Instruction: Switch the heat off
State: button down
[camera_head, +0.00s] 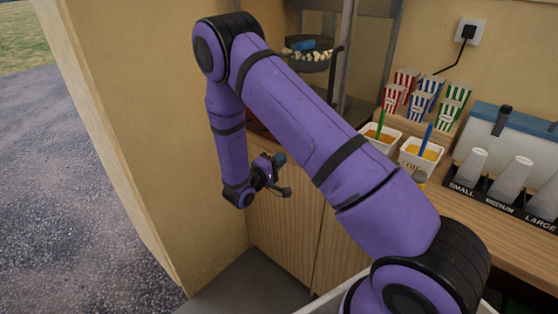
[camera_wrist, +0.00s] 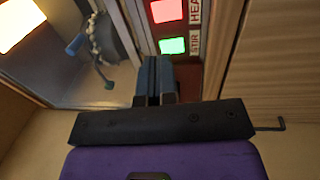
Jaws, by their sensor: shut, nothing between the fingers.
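The heat switch (camera_wrist: 166,11) is a lit red rectangle beside a partly cut-off label reading "HEA" at the top of the wrist view. Below it in the picture is a lit green switch (camera_wrist: 173,46) labelled "STIR". Both sit on a dark red panel. My gripper (camera_wrist: 157,62) is shut and empty, its blue-grey fingertips just below and left of the green switch in the picture. I cannot tell whether they touch the panel. In the head view my gripper (camera_head: 280,160) is in front of the wooden cabinet; my arm hides most of the panel there.
A glass-sided popcorn machine holds a dark kettle (camera_head: 307,55). On the counter (camera_head: 478,222) at right stand striped popcorn boxes (camera_head: 424,97), two tubs with orange contents (camera_head: 420,152) and cups (camera_head: 511,181). A wall (camera_head: 140,110) rises at left. A wooden cabinet front (camera_head: 283,240) is below.

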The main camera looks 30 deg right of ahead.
jog(key=x, duration=1)
jog(key=shift+d, duration=0.35)
jog(key=shift+w+d+r, duration=0.15)
jog(key=shift+d+r, duration=0.05)
jog(key=shift+a, duration=0.15)
